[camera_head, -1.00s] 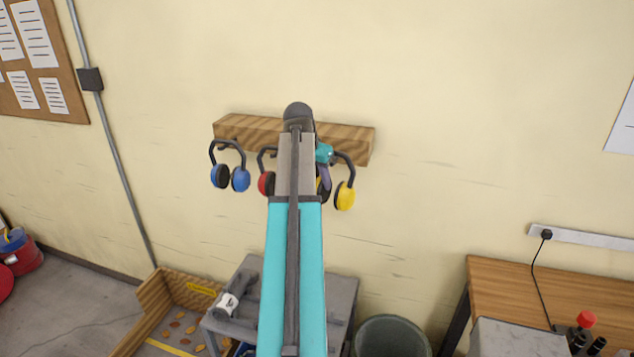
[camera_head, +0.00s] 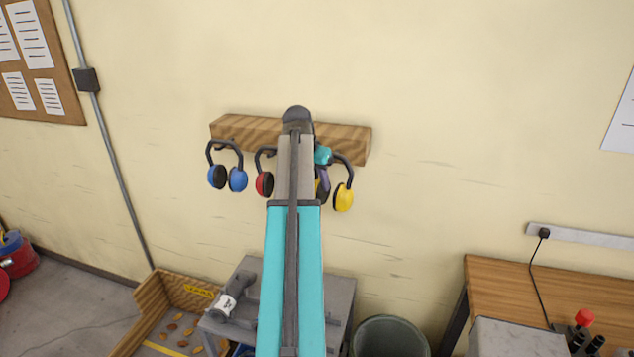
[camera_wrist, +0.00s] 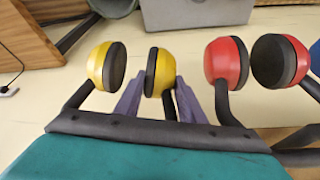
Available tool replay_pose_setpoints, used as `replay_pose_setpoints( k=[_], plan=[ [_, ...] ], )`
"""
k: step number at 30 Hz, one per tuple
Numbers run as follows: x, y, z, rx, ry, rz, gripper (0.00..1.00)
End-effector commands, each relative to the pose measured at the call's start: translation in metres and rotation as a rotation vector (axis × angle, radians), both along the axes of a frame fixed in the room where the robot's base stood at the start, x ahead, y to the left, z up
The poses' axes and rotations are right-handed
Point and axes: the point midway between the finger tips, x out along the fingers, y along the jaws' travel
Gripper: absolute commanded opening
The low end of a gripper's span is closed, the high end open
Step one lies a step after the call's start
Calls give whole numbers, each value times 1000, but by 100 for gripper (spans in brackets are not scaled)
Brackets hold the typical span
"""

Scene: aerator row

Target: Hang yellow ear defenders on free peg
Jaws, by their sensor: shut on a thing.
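The yellow ear defenders (camera_head: 343,198) are at the right part of the wooden rail (camera_head: 232,128), cups hanging down from a dark band. In the wrist view both yellow cups (camera_wrist: 102,66) show, on the left. My gripper (camera_wrist: 160,88) has its purple fingers on either side of the right-hand yellow cup's stem and is shut on the ear defenders. In the head view my arm covers the rail's middle and most of my gripper (camera_head: 322,184). The free peg is hidden, and I cannot tell whether the band touches a peg.
Red ear defenders (camera_head: 264,184) hang left of the yellow ones, close to my gripper; their red cup also shows in the wrist view (camera_wrist: 224,62). Blue ear defenders (camera_head: 237,180) hang further left. Below are a grey table (camera_head: 340,290) and a bin (camera_head: 390,335). The wall right of the rail is clear.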

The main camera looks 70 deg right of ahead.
Motion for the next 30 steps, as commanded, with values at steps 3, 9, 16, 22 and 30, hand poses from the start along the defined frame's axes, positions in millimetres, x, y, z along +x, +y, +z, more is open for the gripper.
replay_pose_setpoints(
  k=[3,9,16,22,30],
  plan=[
    [0,0,0,-1,0,0,4],
    [0,0,0,-1,0,0,4],
    [0,0,0,0,1,0,58],
    [-2,0,0,0,2,-3,58],
    [-3,1,0,2,3,-5,58]
  ],
)
